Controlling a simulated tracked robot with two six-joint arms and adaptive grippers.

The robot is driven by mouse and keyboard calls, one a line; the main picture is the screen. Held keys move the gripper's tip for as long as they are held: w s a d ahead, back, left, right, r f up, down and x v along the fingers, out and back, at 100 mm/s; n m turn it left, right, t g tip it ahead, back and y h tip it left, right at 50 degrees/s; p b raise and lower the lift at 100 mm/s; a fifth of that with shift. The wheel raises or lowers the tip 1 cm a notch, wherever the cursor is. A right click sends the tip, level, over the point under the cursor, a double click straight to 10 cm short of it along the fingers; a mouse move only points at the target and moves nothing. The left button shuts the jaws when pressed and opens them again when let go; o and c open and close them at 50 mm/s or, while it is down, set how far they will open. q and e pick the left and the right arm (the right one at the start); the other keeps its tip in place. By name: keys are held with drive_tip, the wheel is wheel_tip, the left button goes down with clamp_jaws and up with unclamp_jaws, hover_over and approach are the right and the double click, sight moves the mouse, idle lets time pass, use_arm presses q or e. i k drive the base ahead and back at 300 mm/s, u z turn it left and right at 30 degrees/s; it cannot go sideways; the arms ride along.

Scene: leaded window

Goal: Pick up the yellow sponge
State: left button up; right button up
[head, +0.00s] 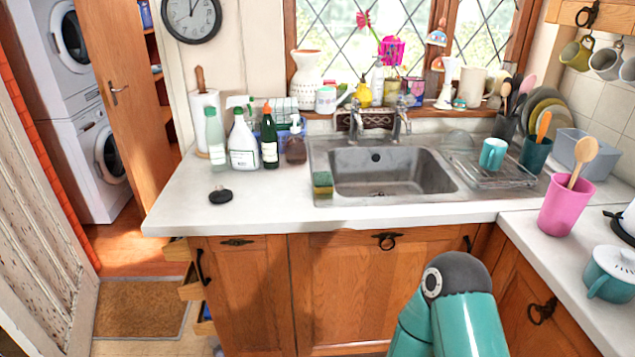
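The yellow sponge (322,184) has a green top and sits at the front left corner of the metal sink (390,172), on its rim. Its yellow side faces me. Nothing touches it from above. A teal arm link of mine rises at the bottom right of the head view, in front of the cupboards. Neither of my grippers shows in this view.
Several bottles, among them a white spray bottle (242,140), stand left of the sink. A black plug (220,196) lies on the worktop (270,203). A drying rack (495,178) with a teal mug (492,154) stands right of the basin. A pink pot (565,208) stands further right.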

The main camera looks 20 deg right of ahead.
sight(323, 181)
drive_tip(key=i, duration=0.9)
